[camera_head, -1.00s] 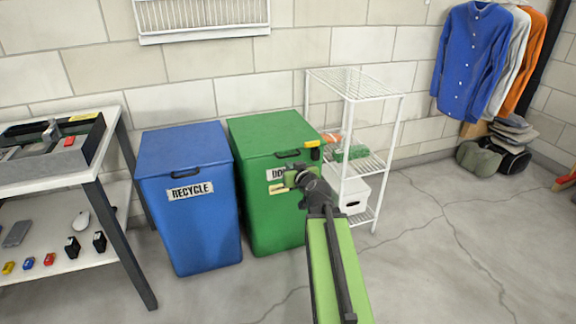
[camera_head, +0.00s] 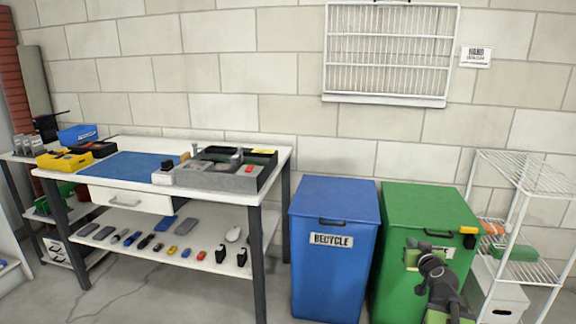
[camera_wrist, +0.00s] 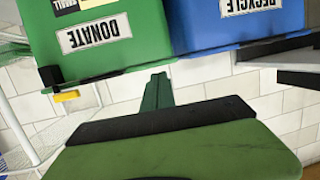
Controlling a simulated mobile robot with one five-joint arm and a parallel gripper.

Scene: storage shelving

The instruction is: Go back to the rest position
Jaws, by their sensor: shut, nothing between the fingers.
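My gripper (camera_head: 416,257) is in front of the green bin (camera_head: 425,205) in the head view, at the lower right. It is shut and empty. In the wrist view, my gripper (camera_wrist: 158,90) shows as a narrow green piece beyond a black band. That view is upside down. The green bin (camera_wrist: 95,20) with its DONATE label fills its upper left, and the blue bin (camera_wrist: 230,25) its upper right. I cannot tell from the pictures how far my gripper is from the green bin's front.
The blue RECYCLE bin (camera_head: 333,275) stands left of the green bin. A white wire rack (camera_head: 540,180) stands at the right. A workbench (camera_head: 230,205) with a blue mat (camera_head: 135,165) and a grey tray (camera_head: 245,182) is at the left. Small items lie on its lower shelf.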

